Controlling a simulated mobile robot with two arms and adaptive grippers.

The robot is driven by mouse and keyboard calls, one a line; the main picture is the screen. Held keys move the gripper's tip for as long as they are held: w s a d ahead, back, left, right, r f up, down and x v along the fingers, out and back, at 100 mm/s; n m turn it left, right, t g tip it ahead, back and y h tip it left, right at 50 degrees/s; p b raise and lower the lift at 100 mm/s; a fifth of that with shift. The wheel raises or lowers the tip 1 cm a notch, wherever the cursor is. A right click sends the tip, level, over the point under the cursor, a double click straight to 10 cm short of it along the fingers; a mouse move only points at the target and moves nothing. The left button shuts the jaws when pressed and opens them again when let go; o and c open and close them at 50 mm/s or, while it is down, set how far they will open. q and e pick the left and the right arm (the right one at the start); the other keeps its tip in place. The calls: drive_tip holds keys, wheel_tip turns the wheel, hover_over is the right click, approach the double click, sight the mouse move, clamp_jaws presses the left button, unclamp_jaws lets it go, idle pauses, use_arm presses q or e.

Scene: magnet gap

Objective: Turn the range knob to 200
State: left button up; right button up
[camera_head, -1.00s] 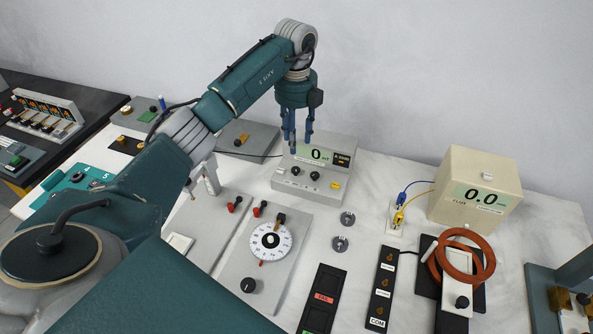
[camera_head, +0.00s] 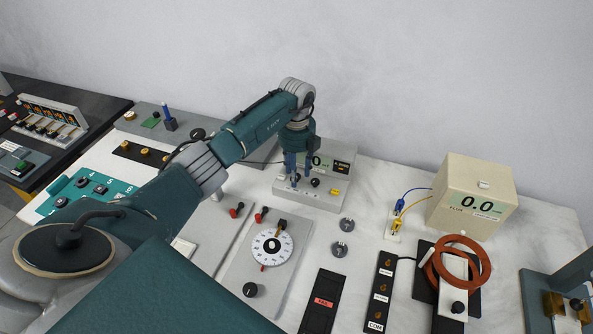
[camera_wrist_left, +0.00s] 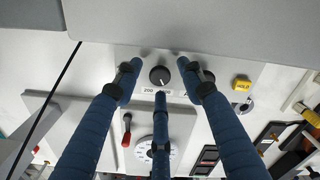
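The grey meter (camera_head: 316,194) stands near the back wall, with a green display and a row of dark knobs on its sloped front. My left gripper (camera_head: 296,176) reaches down over the knob at the left of that front. In the left wrist view a dark round knob (camera_wrist_left: 160,76) lies between the three blue fingertips of this gripper (camera_wrist_left: 158,80). The fingers are spread, with a gap visible around the knob. A label reading 200 (camera_wrist_left: 148,90) shows below it; the lettering beside it is partly covered by a finger. A second knob (camera_wrist_left: 208,76) is partly hidden. My right gripper is out of view.
A yellow HOLD button (camera_wrist_left: 241,83) sits right of the knobs. A panel with a white dial (camera_head: 272,246) stands in front of the meter. A beige flux box (camera_head: 470,200) and a red coil (camera_head: 458,262) are to the right.

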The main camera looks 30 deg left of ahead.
use_arm(q)
clamp_jaws()
drive_tip(key=shift+a+f+m+b, duration=0.1)
drive_tip(key=shift+m+b, duration=0.85)
drive_tip(key=shift+m, duration=0.35)
drive_tip(key=m+b, duration=0.2)
drive_tip(key=m, duration=0.1)
drive_tip(key=shift+m, duration=0.3)
drive_tip(key=m+b, duration=0.1)
drive_tip(key=m, duration=0.2)
drive_tip(key=shift+b, duration=0.4)
drive_tip(key=shift+m+b, duration=0.45)
drive_tip(key=shift+m, duration=0.85)
drive_tip(key=shift+r, duration=0.2)
